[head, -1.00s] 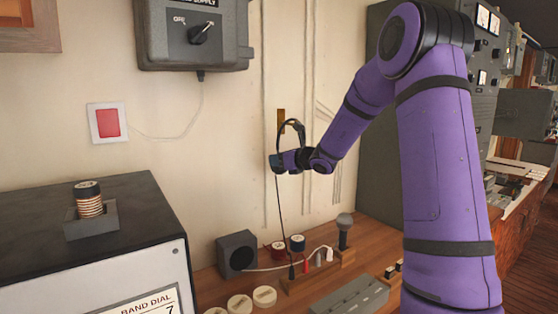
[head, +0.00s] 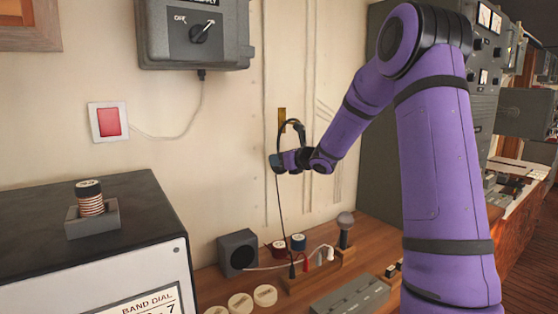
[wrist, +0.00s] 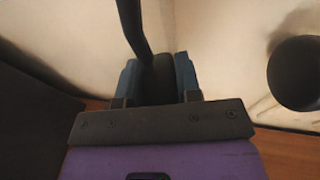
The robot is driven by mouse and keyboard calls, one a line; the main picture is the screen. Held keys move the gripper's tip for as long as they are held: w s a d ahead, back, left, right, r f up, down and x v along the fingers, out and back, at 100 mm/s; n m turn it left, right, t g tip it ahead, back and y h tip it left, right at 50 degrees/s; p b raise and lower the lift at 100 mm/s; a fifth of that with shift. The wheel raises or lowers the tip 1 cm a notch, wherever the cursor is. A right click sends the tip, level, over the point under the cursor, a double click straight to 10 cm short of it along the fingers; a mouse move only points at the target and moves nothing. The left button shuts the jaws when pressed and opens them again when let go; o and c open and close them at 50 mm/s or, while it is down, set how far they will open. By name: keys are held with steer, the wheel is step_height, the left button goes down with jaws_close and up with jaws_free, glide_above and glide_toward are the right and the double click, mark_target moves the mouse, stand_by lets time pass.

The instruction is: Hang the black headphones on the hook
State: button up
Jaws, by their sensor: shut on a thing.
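The black headphones (head: 301,126) are in my gripper (head: 277,161), up against the wall in the head view. Their band arches above the gripper and a dark cable hangs down to the desk. In the wrist view my gripper (wrist: 160,78) has its blue fingers shut on one dark earcup (wrist: 159,76), and the band (wrist: 133,25) rises from it. The other earcup (wrist: 297,73) shows at the right. A brass hook plate (head: 282,116) is on the wall just behind the band. I cannot tell whether the band touches the hook.
Below is a wooden desk with a speaker box (head: 238,253), a microphone (head: 345,222), a rack of small plugs and several round pale discs. A grey power supply box (head: 195,40) hangs at upper left. A dark-topped radio cabinet (head: 130,190) stands at lower left. The wall around the hook is mostly clear.

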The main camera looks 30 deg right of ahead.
stand_by(0.4)
steer(key=o, duration=0.9)
steer(key=shift+s, duration=0.15)
steer(key=shift+s+d, duration=0.15)
steer(key=shift+s, duration=4.2)
